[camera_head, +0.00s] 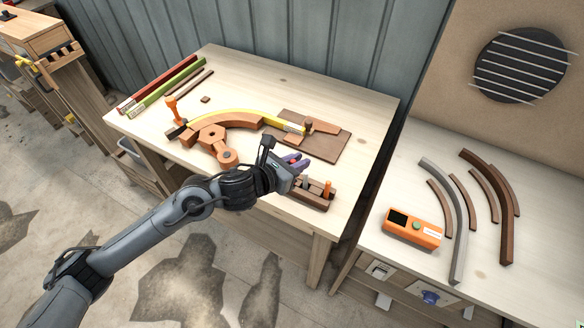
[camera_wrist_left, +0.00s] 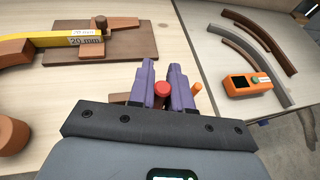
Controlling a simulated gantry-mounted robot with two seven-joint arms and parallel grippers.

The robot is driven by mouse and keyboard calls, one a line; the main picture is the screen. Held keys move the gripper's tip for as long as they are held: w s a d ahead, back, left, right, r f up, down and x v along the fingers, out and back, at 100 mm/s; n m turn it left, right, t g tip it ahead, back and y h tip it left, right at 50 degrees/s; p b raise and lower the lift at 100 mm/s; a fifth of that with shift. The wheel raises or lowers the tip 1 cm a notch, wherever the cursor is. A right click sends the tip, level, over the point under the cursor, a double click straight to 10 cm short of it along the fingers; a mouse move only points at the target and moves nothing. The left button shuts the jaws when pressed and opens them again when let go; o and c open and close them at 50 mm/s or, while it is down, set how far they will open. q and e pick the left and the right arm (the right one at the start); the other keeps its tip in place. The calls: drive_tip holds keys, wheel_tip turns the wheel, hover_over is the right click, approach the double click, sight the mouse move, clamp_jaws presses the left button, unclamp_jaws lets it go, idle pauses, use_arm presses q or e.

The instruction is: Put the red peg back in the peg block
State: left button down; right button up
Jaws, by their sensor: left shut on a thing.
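My left gripper (camera_head: 296,163) has purple fingers and hangs over the peg block (camera_head: 318,203) near the front right of the workbench. In the left wrist view the fingers of this gripper (camera_wrist_left: 162,80) are shut on the red peg (camera_wrist_left: 162,90), whose round red top shows between them. The block is brown and long, with an orange peg (camera_head: 327,188) standing at its right end. That orange peg also shows in the left wrist view (camera_wrist_left: 197,87), just right of the fingers. The red peg's lower end is hidden, so I cannot tell whether it touches the block. My right gripper is not in view.
Behind the gripper lie a curved wooden form with a yellow strip (camera_head: 248,113) and a brown board (camera_head: 318,145). An orange clamp handle (camera_head: 171,108) stands at the left. The right-hand bench holds an orange device (camera_head: 412,229) and curved strips (camera_head: 458,220).

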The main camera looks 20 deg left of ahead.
use_arm(q)
drive_tip(key=w+a+f, duration=0.4)
drive_tip(key=shift+w+b, duration=0.3)
drive_tip(key=shift+w, duration=0.05)
drive_tip(key=shift+f, duration=0.5)
drive_tip(key=shift+f+b, duration=0.35)
drive_tip(key=shift+f, duration=1.2)
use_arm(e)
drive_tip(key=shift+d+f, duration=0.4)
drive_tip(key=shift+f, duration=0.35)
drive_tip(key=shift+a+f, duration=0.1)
use_arm(q)
drive_tip(key=shift+f, duration=0.15)
drive_tip(key=c, duration=1.1)
unclamp_jaws()
drive_tip(key=shift+o, duration=0.2)
